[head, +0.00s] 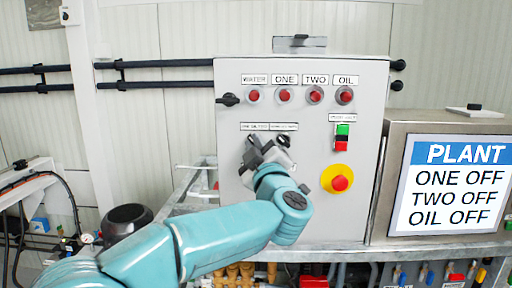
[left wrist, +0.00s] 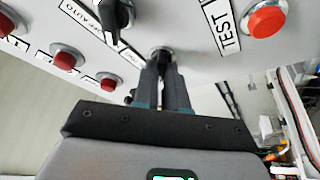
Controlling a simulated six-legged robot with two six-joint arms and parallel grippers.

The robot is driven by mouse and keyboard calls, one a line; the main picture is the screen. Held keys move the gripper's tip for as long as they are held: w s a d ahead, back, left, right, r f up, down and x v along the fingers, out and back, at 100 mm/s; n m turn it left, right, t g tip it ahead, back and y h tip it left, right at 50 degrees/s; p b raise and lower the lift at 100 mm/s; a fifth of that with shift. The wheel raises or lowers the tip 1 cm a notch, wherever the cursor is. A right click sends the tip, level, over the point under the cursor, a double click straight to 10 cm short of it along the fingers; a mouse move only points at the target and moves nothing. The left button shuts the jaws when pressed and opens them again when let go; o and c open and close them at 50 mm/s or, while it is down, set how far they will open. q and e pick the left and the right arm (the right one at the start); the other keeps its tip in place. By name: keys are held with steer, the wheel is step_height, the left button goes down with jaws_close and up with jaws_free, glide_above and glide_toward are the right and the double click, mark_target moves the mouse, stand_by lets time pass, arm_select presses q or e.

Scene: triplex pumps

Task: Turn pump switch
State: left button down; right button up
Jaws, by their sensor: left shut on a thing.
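The grey control panel (head: 315,210) carries two black rotary pump switches below small labels. In the head view my left gripper (head: 258,152) is at the left one and covers most of it. The right switch (head: 284,140) is partly visible beside it. In the left wrist view my left gripper (left wrist: 163,68) is shut on a dark switch knob (left wrist: 160,52), mostly hidden between the fingers. Another black switch knob (left wrist: 116,14) stands clear beside it, near a label ending in "AUTO". My right gripper is not in view.
Red lamps or buttons (head: 285,96) line the panel's top, with a black side switch (head: 228,99). A green-red button pair (head: 342,138) and a yellow-ringed red emergency button (head: 340,183) sit to the right. The screen (head: 455,190) reads PLANT, ONE OFF, TWO OFF, OIL OFF.

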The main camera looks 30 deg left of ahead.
arm_select(q)
steer(key=shift+r, duration=0.15)
steer(key=c, duration=1.2)
jaws_free()
steer(key=shift+s, duration=0.15)
steer(key=shift+b+v, duration=2.25)
steer(key=shift+v, duration=5.85)
